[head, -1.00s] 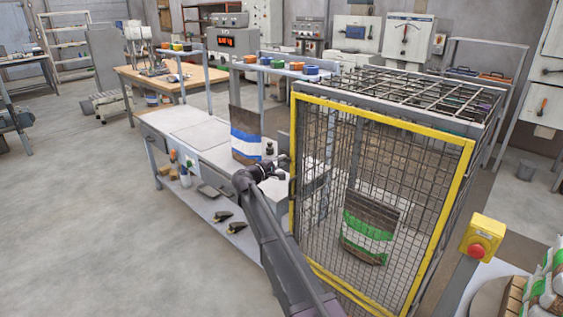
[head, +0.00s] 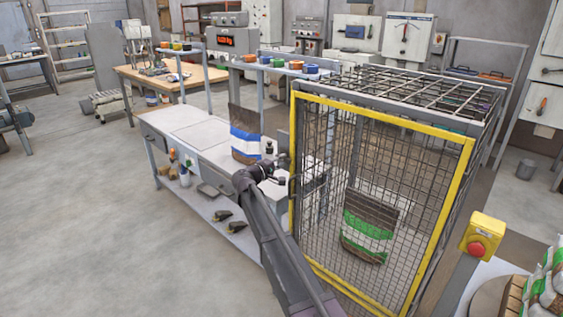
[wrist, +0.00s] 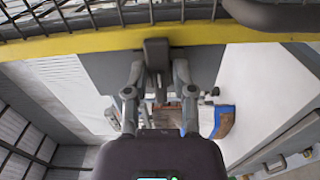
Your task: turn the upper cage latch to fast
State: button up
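The upper cage latch is a dark upright block (wrist: 156,55) on the yellow door frame (wrist: 90,43) in the wrist view. My gripper (wrist: 158,72) is open, with one finger on each side of the latch and a small gap showing on both sides. In the head view, my gripper (head: 279,172) is at the left upright of the yellow-framed cage door (head: 385,118). The latch is too small and too covered by my gripper there to make out. I cannot tell whether the fingers touch it.
The mesh cage holds a brown, green and white bag (head: 368,225). A workbench (head: 200,135) with a blue and white bag (head: 245,140) stands left of the cage. A red stop button on a yellow box (head: 480,240) is at the right. Floor at the left is clear.

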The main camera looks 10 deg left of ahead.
jog(key=shift+s+a, duration=0.1)
dwell(0.4)
jog(key=v, duration=1.1)
jog(key=shift+s+a, duration=0.25)
jog(key=shift+s, duration=0.05)
jog(key=s+d+f+m+g, duration=0.2)
jog(key=d+f+g, duration=0.1)
jog(key=d, duration=0.5)
jog(key=s+d+f+m+g, duration=0.1)
jog(key=s+d+f+g, duration=0.2)
jog(key=d, duration=0.5)
jog(key=s+d+f+m+g+y, duration=0.3)
jog(key=s+d+f, duration=0.2)
jog(key=s+d, duration=0.3)
jog(key=s+d+f+m+g+y, duration=0.2)
jog(key=s+d+f+g+y, duration=0.1)
jog(key=s+d+f, duration=0.4)
jog(key=s+d+m+g+y, duration=0.25)
jog(key=s+y, duration=0.25)
jog(key=s, duration=0.5)
jog(key=r+p, duration=1.2)
jog(key=p, duration=0.1)
jog(key=shift+d+r, duration=0.25)
jog(key=shift+r, duration=0.05)
